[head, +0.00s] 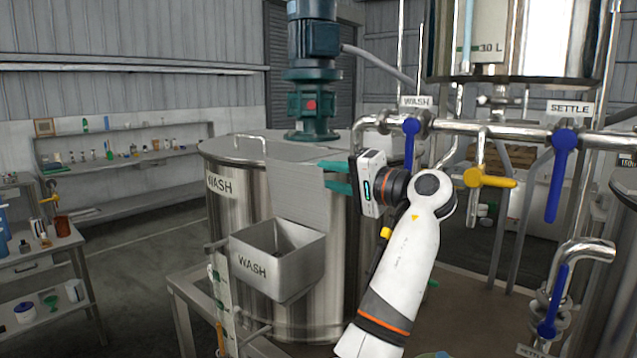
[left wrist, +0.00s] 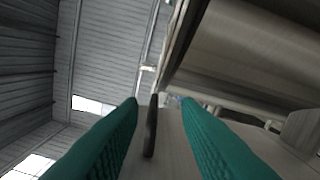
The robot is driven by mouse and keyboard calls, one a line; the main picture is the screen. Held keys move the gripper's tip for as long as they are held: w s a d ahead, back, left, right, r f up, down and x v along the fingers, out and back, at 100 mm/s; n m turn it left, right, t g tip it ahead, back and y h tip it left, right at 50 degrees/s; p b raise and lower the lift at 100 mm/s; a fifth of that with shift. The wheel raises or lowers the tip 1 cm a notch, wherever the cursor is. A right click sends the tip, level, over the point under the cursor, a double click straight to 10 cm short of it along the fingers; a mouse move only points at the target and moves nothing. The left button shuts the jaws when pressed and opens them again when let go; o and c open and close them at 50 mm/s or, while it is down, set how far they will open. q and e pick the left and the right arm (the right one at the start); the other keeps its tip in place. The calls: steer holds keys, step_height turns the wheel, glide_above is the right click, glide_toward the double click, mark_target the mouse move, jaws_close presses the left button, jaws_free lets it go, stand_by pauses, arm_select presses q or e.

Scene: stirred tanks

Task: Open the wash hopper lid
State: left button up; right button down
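The wash hopper (head: 303,268) is a grey metal box labelled WASH on the front of the steel tank. Its top is open and its inside shows, with a small dark thing at the bottom. A flat grey panel (head: 303,195) stands steeply up behind the box; it looks like the lid, raised. My left gripper (head: 333,176) is at the panel's upper right edge, its teal fingers apart. In the left wrist view the fingers (left wrist: 160,108) are apart, with a thin dark bar (left wrist: 151,127) and grey surface between them. I cannot tell whether they touch. My right gripper is out of view.
The WASH tank (head: 228,205) stands behind the hopper, with a green motor (head: 313,75) on top. Pipes with blue valve handles (head: 560,175) and a yellow one (head: 490,179) run close to the right of my left arm. Open floor lies left of the tank.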

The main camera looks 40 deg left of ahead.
arm_select(q)
steer(key=d+b, duration=0.2)
steer(key=d, duration=0.6)
steer(key=shift+s, duration=0.2)
steer(key=shift+f, duration=0.1)
